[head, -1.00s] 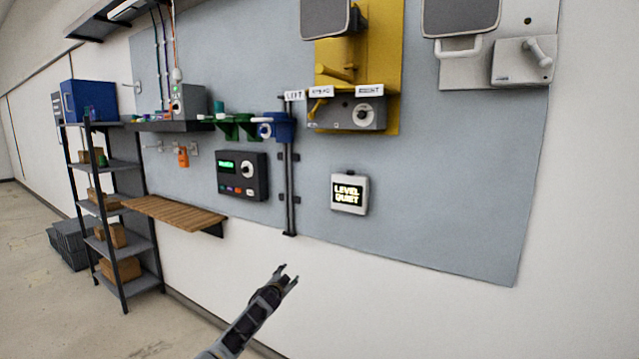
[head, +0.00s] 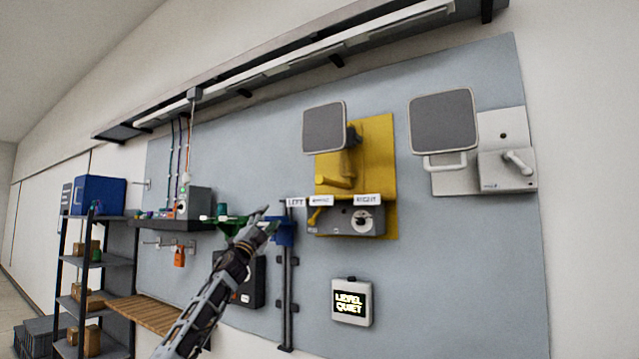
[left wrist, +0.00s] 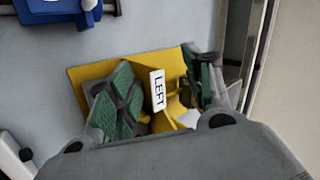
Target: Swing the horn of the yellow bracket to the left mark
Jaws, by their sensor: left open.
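The yellow bracket (head: 378,150) is on the grey wall board, with a dark grey square horn (head: 324,127) at its upper left. A yellow handle (head: 334,182) sticks out below the horn. Under it is a row of marks: the left mark (head: 295,202), a middle one (head: 321,200) and the right mark (head: 367,199). My left gripper (head: 264,217) is open, raised left of the bracket and apart from it. In the left wrist view the left mark (left wrist: 158,89) and the yellow bracket (left wrist: 92,73) show beyond the open fingers. My right gripper is out of view.
A grey box (head: 340,222) with a yellow lever and dial sits under the marks. A white bracket (head: 510,130) with another square horn (head: 443,122) is to the right. A blue clamp (head: 283,231) is just behind my gripper.

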